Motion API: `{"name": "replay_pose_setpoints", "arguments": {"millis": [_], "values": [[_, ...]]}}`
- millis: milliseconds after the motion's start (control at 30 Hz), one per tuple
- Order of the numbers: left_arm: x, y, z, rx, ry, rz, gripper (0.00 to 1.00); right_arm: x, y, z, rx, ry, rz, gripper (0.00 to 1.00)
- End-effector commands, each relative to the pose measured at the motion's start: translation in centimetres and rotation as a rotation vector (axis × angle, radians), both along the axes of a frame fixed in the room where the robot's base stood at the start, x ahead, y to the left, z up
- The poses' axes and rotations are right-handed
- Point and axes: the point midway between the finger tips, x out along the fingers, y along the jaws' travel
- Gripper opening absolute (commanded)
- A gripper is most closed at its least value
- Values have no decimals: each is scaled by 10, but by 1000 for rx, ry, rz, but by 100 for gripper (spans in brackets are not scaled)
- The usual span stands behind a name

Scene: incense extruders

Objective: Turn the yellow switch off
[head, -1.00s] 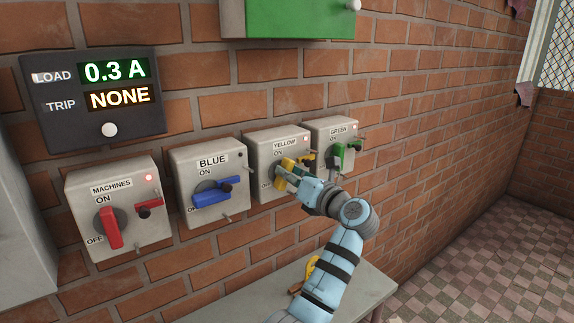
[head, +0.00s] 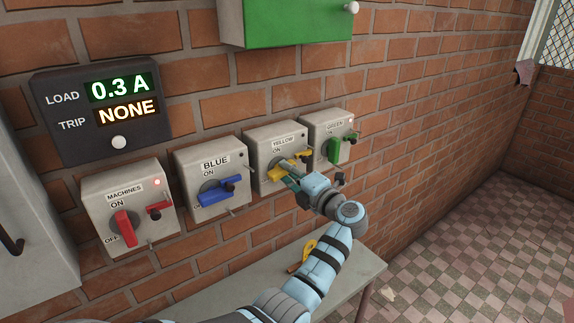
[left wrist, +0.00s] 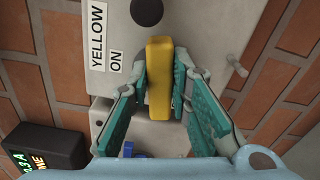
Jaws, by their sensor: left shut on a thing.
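The yellow switch's box (head: 262,150) is third from the left in the head view, marked YELLOW and ON. Its yellow handle (head: 284,170) lies partly behind my left gripper (head: 291,180). In the left wrist view the yellow handle (left wrist: 159,75) stands between the two teal fingers of my left gripper (left wrist: 160,95), which is shut on it. There the handle lies crosswise to the box's upright direction. The handle's OFF mark is hidden. My right gripper is not in view.
The blue switch (head: 218,190) is just left, the red machines switch (head: 125,230) farther left, the green switch (head: 335,150) just right. A load panel (head: 100,110) reads 0.3 A and NONE. A bench (head: 350,275) holding a small yellow item (head: 309,248) is below.

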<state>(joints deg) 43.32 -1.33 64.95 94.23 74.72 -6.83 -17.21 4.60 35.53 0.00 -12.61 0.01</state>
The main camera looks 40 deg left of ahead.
Motion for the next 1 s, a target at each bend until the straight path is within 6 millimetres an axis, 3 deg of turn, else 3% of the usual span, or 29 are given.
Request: {"name": "replay_pose_setpoints", "arguments": {"millis": [400, 933, 967, 1000], "values": [[1, 0, -2, 58, 192, -2, 0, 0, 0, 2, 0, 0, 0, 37], [1, -1, -3, 66, 221, -3, 0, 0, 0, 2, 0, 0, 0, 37], [1, -1, -3, 66, 221, -3, 20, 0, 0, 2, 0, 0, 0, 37], [1, -1, -3, 66, 220, -3, 26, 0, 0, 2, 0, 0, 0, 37]]}}
